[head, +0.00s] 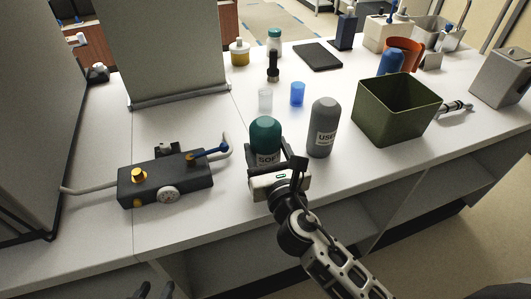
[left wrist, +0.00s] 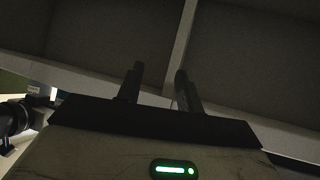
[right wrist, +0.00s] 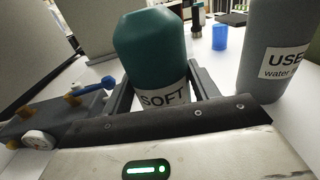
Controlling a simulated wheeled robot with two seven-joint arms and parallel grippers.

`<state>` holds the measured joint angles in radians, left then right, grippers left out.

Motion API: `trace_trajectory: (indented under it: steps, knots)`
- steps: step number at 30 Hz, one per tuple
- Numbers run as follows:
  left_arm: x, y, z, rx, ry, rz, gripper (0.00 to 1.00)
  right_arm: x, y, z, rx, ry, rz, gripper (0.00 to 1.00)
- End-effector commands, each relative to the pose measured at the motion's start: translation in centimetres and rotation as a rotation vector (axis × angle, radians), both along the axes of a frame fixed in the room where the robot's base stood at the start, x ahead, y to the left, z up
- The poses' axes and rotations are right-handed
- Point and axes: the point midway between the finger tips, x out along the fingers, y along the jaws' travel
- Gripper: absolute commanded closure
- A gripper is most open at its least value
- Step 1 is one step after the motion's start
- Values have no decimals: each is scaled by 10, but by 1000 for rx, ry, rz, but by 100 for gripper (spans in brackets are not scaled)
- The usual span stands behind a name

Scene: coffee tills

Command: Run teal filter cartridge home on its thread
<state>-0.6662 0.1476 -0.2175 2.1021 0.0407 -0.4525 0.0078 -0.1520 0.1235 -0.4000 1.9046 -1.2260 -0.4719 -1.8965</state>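The teal cartridge (head: 265,133), with a domed top and a white label reading SOFT, stands upright on the counter. It also fills the middle of the right wrist view (right wrist: 150,50). My right gripper (head: 275,168) is low at its front, with one finger on each side of it. The fingers look open, with a small gap at the right side; contact on the left is unclear. A dark filter block (head: 150,187) with a gauge, brass fittings and a blue lever lies to the left. My left gripper (head: 155,292) is at the bottom edge, open and empty in the left wrist view (left wrist: 158,85).
A grey cartridge (head: 322,128) labelled USED stands close right of the teal one. A green bin (head: 397,110) is further right. A clear cup (head: 265,99) and a blue cup (head: 297,94) stand behind. A hose (head: 90,190) runs left from the block.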

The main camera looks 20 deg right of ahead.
Motion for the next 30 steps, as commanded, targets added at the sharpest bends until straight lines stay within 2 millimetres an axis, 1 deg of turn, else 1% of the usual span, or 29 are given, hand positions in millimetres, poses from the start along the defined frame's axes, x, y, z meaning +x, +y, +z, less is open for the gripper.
trace_trajectory:
  steps: [5, 10, 14, 23, 30]
  knots:
    - [-2, 0, -1, 1, 7, 0, 64, 0, 0, 3, 1, -4, 1, 66]
    - [-4, 1, 4, 10, 15, -1, 64, 0, 0, 12, 1, -4, 1, 66]
    - [-7, 2, 3, 20, 28, -2, 64, 0, 0, 19, 1, -3, 1, 66]
    - [-8, 5, 9, 38, 37, -4, 64, 0, 0, 33, 1, -3, 1, 66]
    - [-5, 7, 18, 43, 27, -1, 64, 0, 0, 45, 1, -3, 1, 66]
